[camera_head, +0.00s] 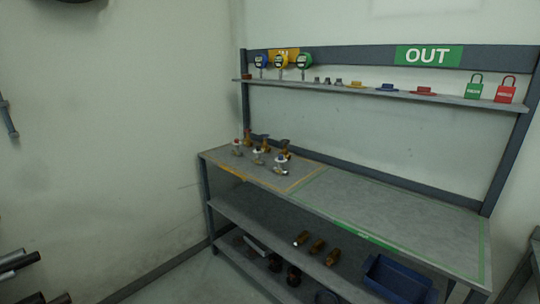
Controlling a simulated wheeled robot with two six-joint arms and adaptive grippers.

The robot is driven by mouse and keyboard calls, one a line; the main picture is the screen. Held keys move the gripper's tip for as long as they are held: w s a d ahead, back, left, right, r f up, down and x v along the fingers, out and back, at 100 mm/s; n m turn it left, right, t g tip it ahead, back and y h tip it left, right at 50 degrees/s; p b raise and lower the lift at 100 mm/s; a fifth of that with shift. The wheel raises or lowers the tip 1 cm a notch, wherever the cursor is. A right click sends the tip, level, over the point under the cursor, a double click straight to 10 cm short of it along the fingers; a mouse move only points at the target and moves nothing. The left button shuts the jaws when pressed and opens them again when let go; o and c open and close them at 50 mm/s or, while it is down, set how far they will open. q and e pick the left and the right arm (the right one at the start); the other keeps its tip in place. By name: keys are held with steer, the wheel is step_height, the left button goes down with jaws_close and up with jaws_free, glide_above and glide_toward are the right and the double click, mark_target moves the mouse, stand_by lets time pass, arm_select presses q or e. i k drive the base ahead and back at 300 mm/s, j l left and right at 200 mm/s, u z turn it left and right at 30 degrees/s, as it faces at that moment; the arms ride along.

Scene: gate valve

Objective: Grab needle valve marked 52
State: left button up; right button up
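Several small valves stand in two rows on the left part of the workbench top (330,190). The front row has a left valve (237,147), a middle valve (257,157) and a right valve (281,165), with pale or silvery bodies. The back row has brass-brown valves: a left one (248,138), a middle one (265,144) and a right one (285,149). They are too small for me to read any marking, so I cannot tell which is 52. Neither of my grippers is in view.
The upper shelf (350,91) holds gauges, small fittings, coloured parts and a green padlock (474,87) and red padlock (506,90). A green OUT sign (428,56) hangs above. Brown fittings and a blue bin (398,279) are below. The bench's right half is clear.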

mark_target(237, 151)
steer(key=i+j+z, duration=0.25)
steer(key=i+j, duration=0.4)
steer(key=i, duration=0.25)
steer(key=i+j+z, duration=0.2)
steer(key=i+j, duration=0.65)
steer(key=i+j+z, duration=0.25)
steer(key=i+j, duration=0.55)
steer(key=j, duration=0.15)
